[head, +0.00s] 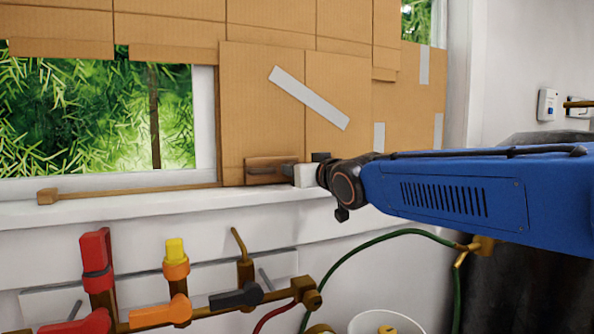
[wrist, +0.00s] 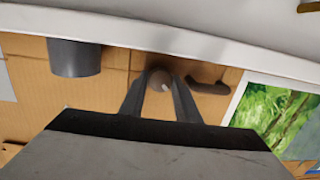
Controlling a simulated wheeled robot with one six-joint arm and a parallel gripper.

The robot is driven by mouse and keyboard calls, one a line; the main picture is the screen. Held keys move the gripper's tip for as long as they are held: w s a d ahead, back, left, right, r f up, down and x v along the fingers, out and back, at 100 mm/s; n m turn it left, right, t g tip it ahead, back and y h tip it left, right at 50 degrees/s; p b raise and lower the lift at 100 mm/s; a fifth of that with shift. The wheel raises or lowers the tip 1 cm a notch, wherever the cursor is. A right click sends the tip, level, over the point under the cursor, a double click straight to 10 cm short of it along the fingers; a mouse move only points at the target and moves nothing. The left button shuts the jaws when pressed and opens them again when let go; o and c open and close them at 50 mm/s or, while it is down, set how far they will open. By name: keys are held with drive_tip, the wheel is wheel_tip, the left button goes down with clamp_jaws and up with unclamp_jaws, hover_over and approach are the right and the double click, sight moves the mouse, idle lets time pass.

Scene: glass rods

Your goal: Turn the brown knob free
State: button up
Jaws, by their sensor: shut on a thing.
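The brown knob (wrist: 160,77) is small and rounded, with a light mark on its face. It shows in the wrist view between the two dark fingers of my gripper (wrist: 162,88), which are shut on it from both sides. In the head view my gripper (head: 289,170) reaches left to a brown wooden piece (head: 265,163) low on the cardboard, just above the sill. The knob itself I cannot make out there, as the fingers cover that spot. A brown handle-like piece (wrist: 208,86) sits beside the knob in the wrist view.
Cardboard panels (head: 262,110) with grey tape cover part of the window. A wooden stick (head: 130,193) lies along the sill. Below are pipes with a red valve handle (head: 96,262), a yellow one (head: 175,250) and a green hose (head: 350,250). A grey cylinder (wrist: 75,58) stands near the knob.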

drive_tip(key=shift+f+n, duration=0.1)
drive_tip(key=shift+n, duration=1.2)
drive_tip(key=o, duration=1)
drive_tip(key=shift+o, duration=0.2)
drive_tip(key=shift+s, duration=0.1)
drive_tip(key=v, duration=0.7)
drive_tip(key=shift+s, duration=0.15)
